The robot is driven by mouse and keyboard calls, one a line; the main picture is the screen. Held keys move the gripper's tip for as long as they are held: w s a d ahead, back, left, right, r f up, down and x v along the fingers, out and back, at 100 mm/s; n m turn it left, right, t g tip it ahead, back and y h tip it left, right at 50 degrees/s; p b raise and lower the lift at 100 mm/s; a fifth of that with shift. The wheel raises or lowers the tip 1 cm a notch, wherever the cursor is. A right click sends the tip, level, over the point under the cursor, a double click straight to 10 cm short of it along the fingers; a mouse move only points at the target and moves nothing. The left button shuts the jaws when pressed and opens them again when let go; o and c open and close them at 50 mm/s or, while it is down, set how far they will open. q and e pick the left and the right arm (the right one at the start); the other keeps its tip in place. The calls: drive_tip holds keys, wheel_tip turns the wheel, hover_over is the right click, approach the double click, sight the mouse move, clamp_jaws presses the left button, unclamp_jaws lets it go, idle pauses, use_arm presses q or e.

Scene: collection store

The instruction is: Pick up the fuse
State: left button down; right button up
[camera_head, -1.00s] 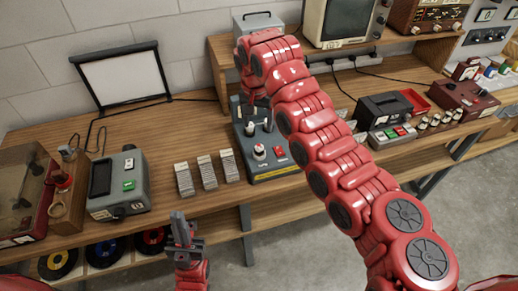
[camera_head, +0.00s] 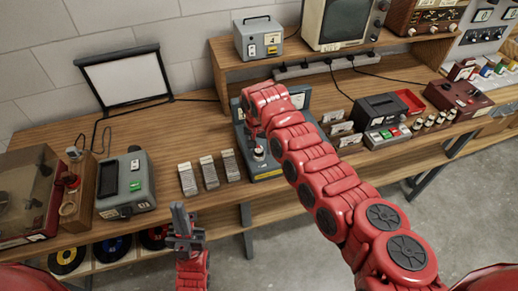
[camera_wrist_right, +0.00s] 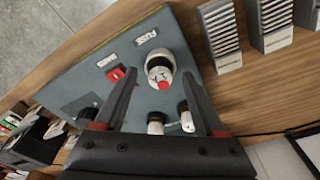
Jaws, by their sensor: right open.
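A grey control box (camera_head: 272,171) stands on the bench. In the right wrist view its panel (camera_wrist_right: 95,80) has a round white knob-like part with a red mark (camera_wrist_right: 159,72), a red switch (camera_wrist_right: 115,75) and two small posts with pale bands and dark caps (camera_wrist_right: 156,122). A small pale piece (camera_wrist_right: 173,126) lies between the posts; I cannot tell for sure which part is the fuse. My right gripper (camera_wrist_right: 158,62) is open over the panel, its fingers either side of the round part, holding nothing. In the head view my arm hides it. My left gripper (camera_head: 181,220) is empty, its fingers together, before the bench's front edge.
Several ribbed pale blocks (camera_head: 208,172) stand left of the box. A grey device with a green button (camera_head: 126,187) is further left. A shelf (camera_head: 236,72) carries a grey case (camera_head: 259,38) and a screen (camera_head: 335,24). A black unit (camera_head: 381,109) stands to the right.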

drive_tip(key=shift+f, duration=0.1)
clamp_jaws()
idle(0.3)
